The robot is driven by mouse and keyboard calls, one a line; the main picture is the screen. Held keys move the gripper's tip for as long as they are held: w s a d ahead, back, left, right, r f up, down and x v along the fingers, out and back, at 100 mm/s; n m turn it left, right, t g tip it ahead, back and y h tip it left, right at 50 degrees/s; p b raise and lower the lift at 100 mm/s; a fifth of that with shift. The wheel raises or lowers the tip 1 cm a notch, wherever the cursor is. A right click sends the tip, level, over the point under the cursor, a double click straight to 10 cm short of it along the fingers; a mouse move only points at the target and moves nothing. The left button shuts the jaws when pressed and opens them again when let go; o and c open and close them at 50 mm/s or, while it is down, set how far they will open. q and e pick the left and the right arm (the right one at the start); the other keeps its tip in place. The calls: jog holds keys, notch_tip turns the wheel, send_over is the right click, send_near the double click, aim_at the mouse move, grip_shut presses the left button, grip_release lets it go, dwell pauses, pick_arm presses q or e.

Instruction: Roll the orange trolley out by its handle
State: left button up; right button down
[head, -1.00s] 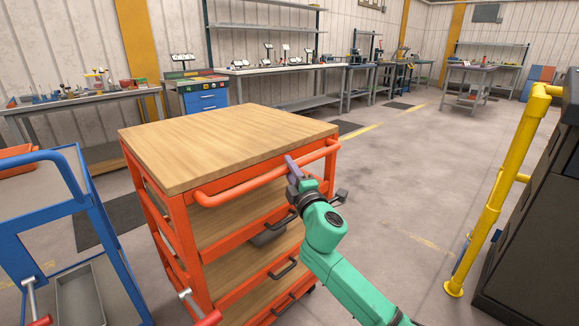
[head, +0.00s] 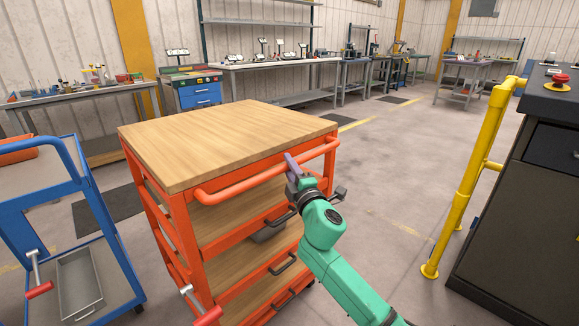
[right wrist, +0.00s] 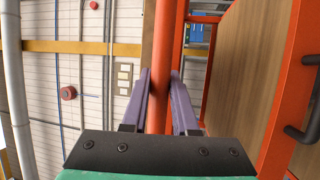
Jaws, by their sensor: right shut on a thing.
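My right gripper (head: 291,165) is at the right part of this handle. In the right wrist view the purple fingers of the gripper (right wrist: 159,95) lie on both sides of the orange handle bar (right wrist: 160,60), shut on it. My left gripper is not in view.
A blue cart (head: 100,218) with a grey tray stands close on the left. A yellow rail (head: 471,170) and a dark machine cabinet (head: 522,215) are on the right. Workbenches (head: 275,70) line the back wall. The floor (head: 400,180) between trolley and rail is clear.

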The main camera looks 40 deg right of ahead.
jog(key=c, duration=0.7)
grip_release()
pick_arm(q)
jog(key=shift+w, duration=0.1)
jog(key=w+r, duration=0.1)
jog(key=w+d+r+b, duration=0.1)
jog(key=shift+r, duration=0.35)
pick_arm(e)
jog(key=v, duration=1.4)
jog(key=shift+s+a, duration=0.1)
jog(key=shift+s, duration=0.15)
